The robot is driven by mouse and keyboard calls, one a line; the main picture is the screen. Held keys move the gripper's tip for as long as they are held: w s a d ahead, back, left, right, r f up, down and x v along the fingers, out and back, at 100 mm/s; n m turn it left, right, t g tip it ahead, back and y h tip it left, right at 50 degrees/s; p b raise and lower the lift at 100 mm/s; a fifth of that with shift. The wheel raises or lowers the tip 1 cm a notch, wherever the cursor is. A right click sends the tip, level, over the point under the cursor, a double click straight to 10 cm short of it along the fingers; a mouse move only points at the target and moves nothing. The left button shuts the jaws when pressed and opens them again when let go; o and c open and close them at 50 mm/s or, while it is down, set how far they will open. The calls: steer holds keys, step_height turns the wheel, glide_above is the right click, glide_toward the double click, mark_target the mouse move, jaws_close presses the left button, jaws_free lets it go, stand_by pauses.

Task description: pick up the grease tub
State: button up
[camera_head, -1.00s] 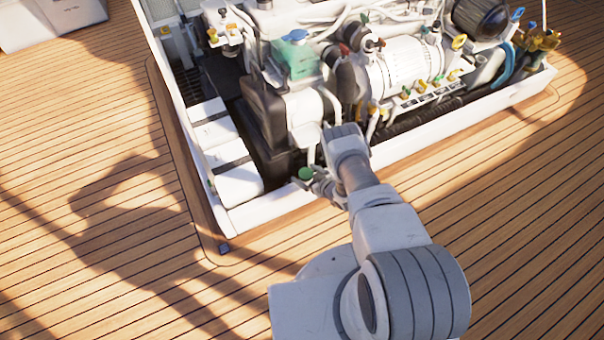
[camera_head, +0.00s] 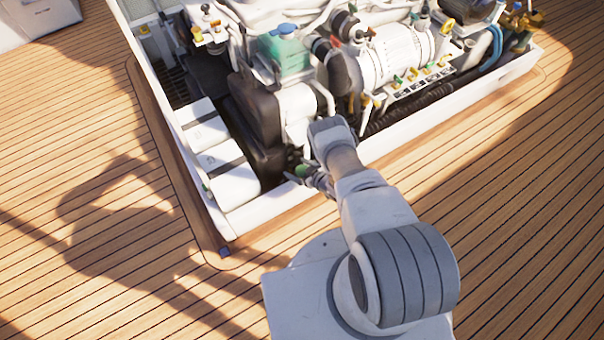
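A small green round-topped thing, which looks like the grease tub (camera_head: 302,170), is just inside the near wall of the engine hatch, below the black engine block. My gripper (camera_head: 309,174) is right at it, on its right side, with small dark finger parts close around or beside it. The fingers are too small and partly hidden by my wrist, so I cannot tell whether they are open or shut on it. The tub's lower part is hidden, and I cannot tell what it rests on.
The hatch's white rim (camera_head: 262,212) runs close below my gripper. White boxes (camera_head: 232,187) stand to the left. The black engine block (camera_head: 254,108) and a green-tinted tank (camera_head: 284,52) rise behind. The wooden deck (camera_head: 90,120) is clear at left.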

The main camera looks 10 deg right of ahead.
steer(key=c, duration=1.2)
steer(key=shift+c, duration=0.7)
steer(key=shift+r, duration=0.1)
